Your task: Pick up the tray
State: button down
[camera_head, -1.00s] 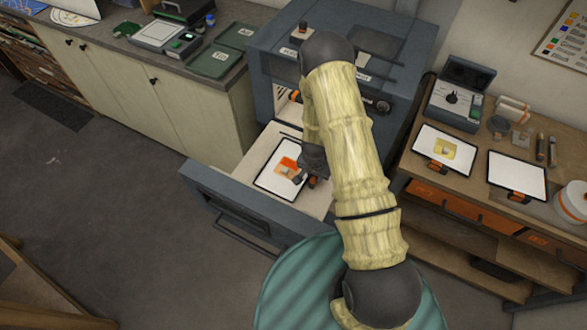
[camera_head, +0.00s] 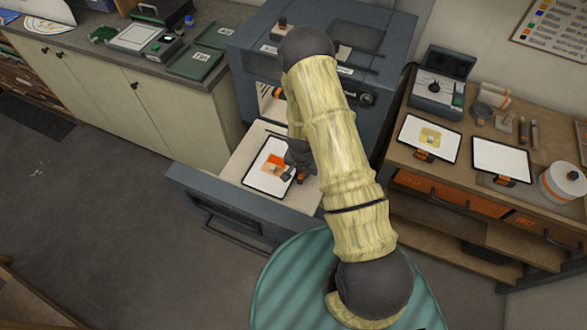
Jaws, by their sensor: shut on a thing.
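The tray (camera_head: 258,181) is a white flat sheet with a thin black rim and an orange patch with a small pale piece on it. It sits within the pulled-out drawer (camera_head: 298,196) of the grey kiln-like cabinet. My gripper (camera_head: 297,176) is at the tray's right edge, shut on what looks like its orange-and-black handle. My arm hides part of the drawer's right side and the fingertips are small and partly hidden. I cannot tell whether the tray is lifted off the drawer floor.
The grey cabinet (camera_head: 262,38) stands behind the drawer. On the right bench lie a tray with a yellow patch (camera_head: 411,127) and a blank white tray (camera_head: 500,158), both with orange handles. A white tub (camera_head: 561,183) stands beside them. Open floor (camera_head: 90,210) lies to the left.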

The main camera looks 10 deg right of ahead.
jog(key=shift+r, duration=0.15)
jog(key=shift+w+a+r+b, duration=0.1)
jog(key=shift+w+r+b, duration=0.05)
jog(key=shift+r+b, duration=1.2)
jog(key=b, duration=0.6)
send_over(265, 150)
jog(key=shift+r, duration=0.2)
jog(key=shift+w, duration=0.15)
jog(key=shift+r, duration=0.1)
notch_tip(265, 150, up, 3)
jog(key=shift+p, duration=0.8)
